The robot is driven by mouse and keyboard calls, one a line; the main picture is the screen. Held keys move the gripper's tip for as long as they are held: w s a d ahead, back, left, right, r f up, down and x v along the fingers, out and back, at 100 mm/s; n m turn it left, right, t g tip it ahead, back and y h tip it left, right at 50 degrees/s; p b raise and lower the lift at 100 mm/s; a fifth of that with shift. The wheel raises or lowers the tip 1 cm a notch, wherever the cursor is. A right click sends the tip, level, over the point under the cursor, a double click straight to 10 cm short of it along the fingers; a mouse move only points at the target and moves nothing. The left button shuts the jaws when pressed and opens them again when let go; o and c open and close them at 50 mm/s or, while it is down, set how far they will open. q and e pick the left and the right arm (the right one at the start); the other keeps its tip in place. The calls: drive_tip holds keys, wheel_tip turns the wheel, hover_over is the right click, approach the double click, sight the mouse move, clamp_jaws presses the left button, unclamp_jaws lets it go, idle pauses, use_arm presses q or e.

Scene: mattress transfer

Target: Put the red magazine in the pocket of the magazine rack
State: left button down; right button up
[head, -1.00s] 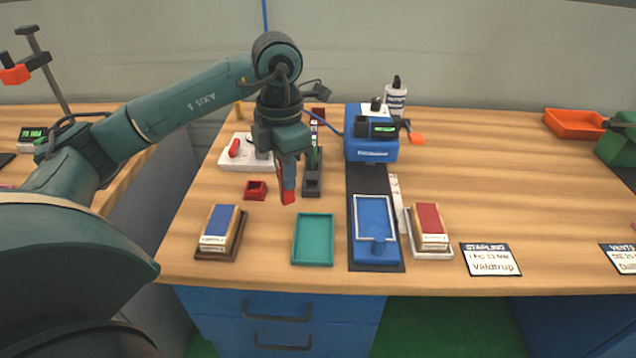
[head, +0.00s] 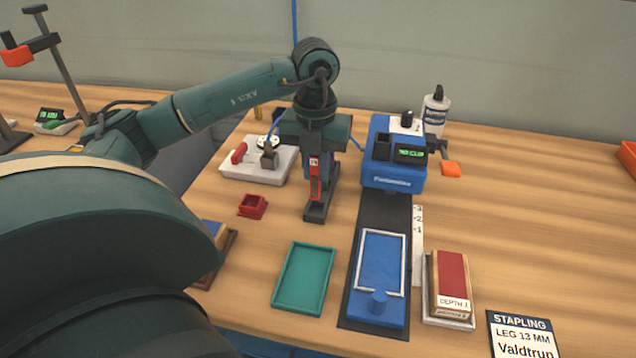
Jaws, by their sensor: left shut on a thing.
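The red magazine (head: 316,183) is upright in my left gripper (head: 317,172), which points down over the dark grey magazine rack (head: 317,214). The gripper is shut on the magazine, which shows a small white label near its top. The magazine's lower end is at the rack, just behind a square opening at its near end. I cannot tell whether the magazine is inside a pocket or in front of it. The gripper and magazine hide most of the rack. My right gripper is not in view.
A small red box (head: 252,206) and a white device (head: 255,165) stand left of the rack. A blue machine (head: 395,178) stands close on its right. A teal tray (head: 304,279) and a blue plate with a white frame (head: 381,262) lie nearer.

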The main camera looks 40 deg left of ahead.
sight(316, 186)
use_arm(q)
drive_tip(key=shift+f, duration=2.3)
drive_tip(key=shift+f, duration=0.2)
drive_tip(key=c, duration=1.4)
unclamp_jaws()
drive_tip(key=shift+o, duration=0.2)
wheel_tip(316, 186, up, 12)
drive_tip(key=shift+r+p, duration=0.25)
drive_tip(key=shift+p, duration=0.15)
drive_tip(key=shift+d+f, duration=0.1)
